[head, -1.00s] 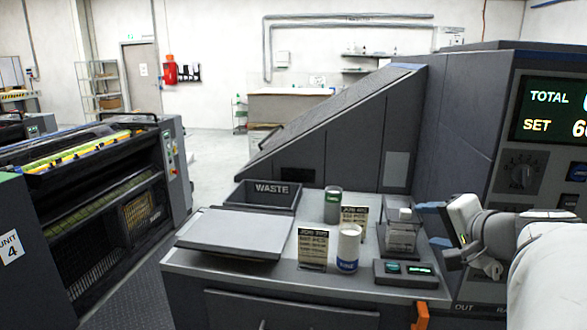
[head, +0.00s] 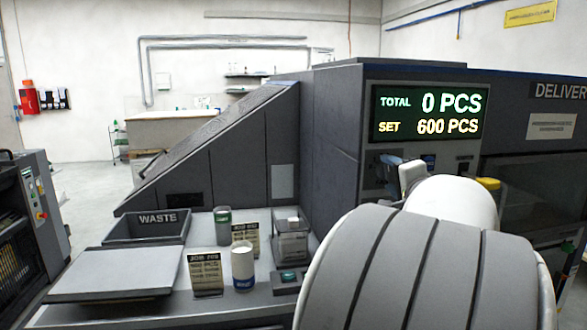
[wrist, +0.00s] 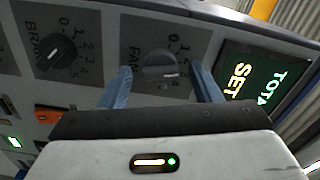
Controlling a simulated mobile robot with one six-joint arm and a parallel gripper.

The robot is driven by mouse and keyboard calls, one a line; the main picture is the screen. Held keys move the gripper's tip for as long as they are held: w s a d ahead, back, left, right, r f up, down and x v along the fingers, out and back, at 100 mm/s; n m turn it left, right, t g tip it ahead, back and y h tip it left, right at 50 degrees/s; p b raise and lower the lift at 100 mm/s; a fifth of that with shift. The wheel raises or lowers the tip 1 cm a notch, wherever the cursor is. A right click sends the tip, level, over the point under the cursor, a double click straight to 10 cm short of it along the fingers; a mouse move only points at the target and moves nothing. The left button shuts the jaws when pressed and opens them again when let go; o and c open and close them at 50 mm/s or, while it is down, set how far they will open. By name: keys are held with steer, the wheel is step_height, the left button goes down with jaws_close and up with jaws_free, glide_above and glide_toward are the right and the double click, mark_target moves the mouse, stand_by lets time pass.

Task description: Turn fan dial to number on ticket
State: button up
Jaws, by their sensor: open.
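The fan dial (wrist: 160,66), a dark round knob with a number scale, is on the grey panel in the wrist view. My gripper (wrist: 160,88) is open, with one blue finger on each side of the dial; contact cannot be told. In the head view my gripper (head: 393,165) is at the panel under the display, and my arm hides the fan dial there. Two dark job tickets stand on the bench, a front one (head: 206,273) and a back one (head: 246,240). The front one seems to read 600 PCS; their smaller lines are too small to read.
A brake dial (wrist: 55,55) sits left of the fan dial. The lit display (head: 428,114) reads TOTAL 0 PCS, SET 600 PCS. Cups, a clear box (head: 291,240), a waste tray (head: 147,228) and a flat grey plate (head: 118,272) are on the bench. An orange switch (wrist: 48,114) is on the panel.

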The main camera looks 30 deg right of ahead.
steer(key=shift+w+d, duration=0.15)
steer(key=shift+w, duration=0.3)
steer(key=shift+c, duration=0.4)
steer(key=c, duration=0.9)
